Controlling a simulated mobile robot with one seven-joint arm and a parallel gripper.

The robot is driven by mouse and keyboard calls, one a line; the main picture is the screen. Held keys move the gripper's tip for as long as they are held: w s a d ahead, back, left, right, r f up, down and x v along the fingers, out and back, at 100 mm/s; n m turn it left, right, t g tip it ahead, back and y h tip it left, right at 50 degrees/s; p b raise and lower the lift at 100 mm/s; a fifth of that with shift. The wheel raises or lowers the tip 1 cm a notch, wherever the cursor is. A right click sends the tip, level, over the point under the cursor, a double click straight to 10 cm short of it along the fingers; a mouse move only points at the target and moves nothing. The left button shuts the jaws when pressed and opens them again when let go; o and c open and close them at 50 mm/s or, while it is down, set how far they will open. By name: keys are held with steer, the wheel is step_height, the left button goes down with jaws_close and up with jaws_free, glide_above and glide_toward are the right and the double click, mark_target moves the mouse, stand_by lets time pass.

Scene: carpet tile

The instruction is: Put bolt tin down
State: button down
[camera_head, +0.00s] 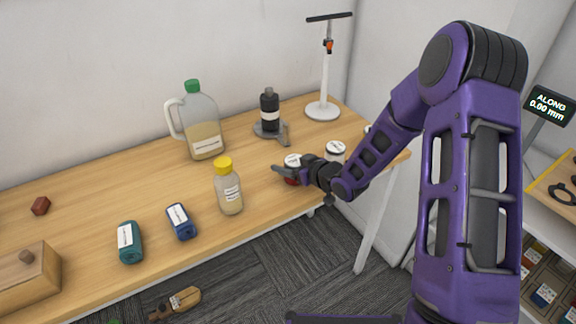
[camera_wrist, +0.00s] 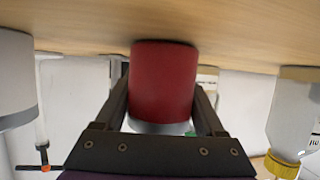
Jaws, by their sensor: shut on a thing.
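The bolt tin, a red tin with a white lid, shows in the head view (camera_head: 292,160) near the front edge of the table, partly hidden by my gripper. In the wrist view the red tin (camera_wrist: 163,80) appears upside down between the two fingers. My gripper (camera_head: 296,174) is shut on the tin's sides, also in the wrist view (camera_wrist: 163,110). The tin is upright, its base at or just above the wooden table (camera_head: 262,190). I cannot tell whether it touches.
A white-lidded jar (camera_head: 335,152) stands close to the right, and a yellow-capped bottle (camera_head: 229,190) to the left. Behind are a black bottle (camera_head: 270,108), a green-capped jug (camera_head: 203,130) and a white stand (camera_head: 323,85). Bare wood lies between the tin and the yellow-capped bottle.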

steer(key=shift+f, duration=0.15)
jaws_free()
steer(key=shift+r, duration=0.3)
steer(key=p+v, duration=0.1)
steer(key=v, duration=1.1)
steer(key=shift+f, duration=0.1)
